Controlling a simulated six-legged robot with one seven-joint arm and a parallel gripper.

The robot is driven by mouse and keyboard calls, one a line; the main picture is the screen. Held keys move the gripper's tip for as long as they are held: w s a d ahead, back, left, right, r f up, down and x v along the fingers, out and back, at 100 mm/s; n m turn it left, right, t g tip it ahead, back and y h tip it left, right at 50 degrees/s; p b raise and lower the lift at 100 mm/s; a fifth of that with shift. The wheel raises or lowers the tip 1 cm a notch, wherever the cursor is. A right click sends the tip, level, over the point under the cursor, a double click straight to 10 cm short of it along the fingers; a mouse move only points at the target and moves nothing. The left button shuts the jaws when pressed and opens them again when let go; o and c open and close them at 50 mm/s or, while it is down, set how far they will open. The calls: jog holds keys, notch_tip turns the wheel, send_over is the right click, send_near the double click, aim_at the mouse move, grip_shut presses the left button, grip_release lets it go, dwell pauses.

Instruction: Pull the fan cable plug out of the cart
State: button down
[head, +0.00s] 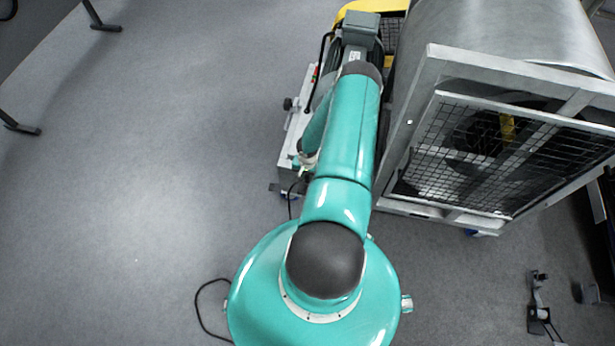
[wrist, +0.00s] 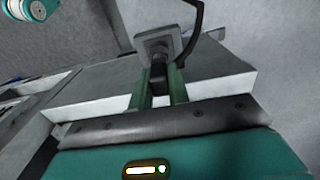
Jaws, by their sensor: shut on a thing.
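In the wrist view the two green fingers of my gripper (wrist: 161,76) are closed on a dark block, which I take to be the plug (wrist: 158,74). A grey squarish flange (wrist: 157,45) shows just beyond the fingertips. A black cable (wrist: 194,30) curves up and away to the right of it. The cart's (wrist: 215,70) grey top and pale edge lie behind the fingers. I cannot tell whether the plug is still seated. In the head view my arm hides the gripper and plug; the light grey cart (head: 292,135) shows left of the arm.
A large metal fan housing (head: 500,40) with a mesh grille (head: 480,150) stands close right of my arm. A yellow part (head: 365,6) shows behind the cart. A small stand (head: 538,300) is at lower right.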

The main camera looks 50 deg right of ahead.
jog(key=shift+r, duration=1.55)
